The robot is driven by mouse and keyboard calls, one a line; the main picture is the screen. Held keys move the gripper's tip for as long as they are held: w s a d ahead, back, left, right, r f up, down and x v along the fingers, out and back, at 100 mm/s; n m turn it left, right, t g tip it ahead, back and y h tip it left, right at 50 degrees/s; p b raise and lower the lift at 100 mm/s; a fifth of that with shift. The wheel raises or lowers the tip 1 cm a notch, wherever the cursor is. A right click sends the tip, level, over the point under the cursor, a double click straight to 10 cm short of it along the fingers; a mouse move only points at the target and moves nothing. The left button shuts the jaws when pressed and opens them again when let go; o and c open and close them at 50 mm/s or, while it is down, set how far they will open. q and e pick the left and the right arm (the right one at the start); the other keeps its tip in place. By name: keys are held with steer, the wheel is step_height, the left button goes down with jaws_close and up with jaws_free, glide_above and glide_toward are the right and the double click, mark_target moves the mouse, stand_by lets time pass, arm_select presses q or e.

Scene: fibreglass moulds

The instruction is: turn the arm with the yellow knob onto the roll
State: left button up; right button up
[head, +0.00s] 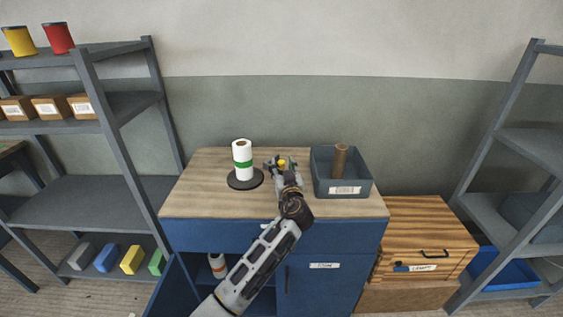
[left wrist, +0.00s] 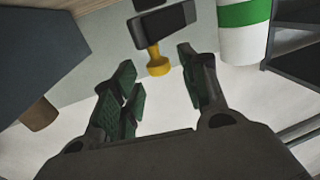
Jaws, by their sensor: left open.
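The roll (head: 242,158), white with a green band, stands upright on a round dark base (head: 245,180) on the cabinet top. It also shows at the upper right of the left wrist view (left wrist: 243,38). The yellow knob (head: 282,162) is just right of the roll. In the left wrist view the knob (left wrist: 158,62) hangs on a dark grey arm (left wrist: 165,28), which is apart from the roll there. My left gripper (head: 281,168) is open at the knob, a finger on either side of it in the wrist view. Contact cannot be told. My right gripper is not in view.
A grey bin (head: 343,187) with a brown tube (head: 340,160) stands close on the right of the cabinet top (head: 205,198). A wooden crate (head: 425,240) stands at the cabinet's right. Shelves flank both sides. The front left of the top is clear.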

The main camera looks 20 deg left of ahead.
mark_target(282, 164)
arm_select(q)
steer(key=shift+x, duration=0.95)
steer(key=shift+w+a, duration=0.25)
steer(key=shift+w, duration=0.2)
steer(key=shift+w+a, duration=0.1)
steer(key=shift+w, duration=0.1)
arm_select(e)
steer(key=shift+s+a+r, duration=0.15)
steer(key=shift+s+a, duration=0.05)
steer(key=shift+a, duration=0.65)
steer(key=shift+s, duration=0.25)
arm_select(q)
jaws_close()
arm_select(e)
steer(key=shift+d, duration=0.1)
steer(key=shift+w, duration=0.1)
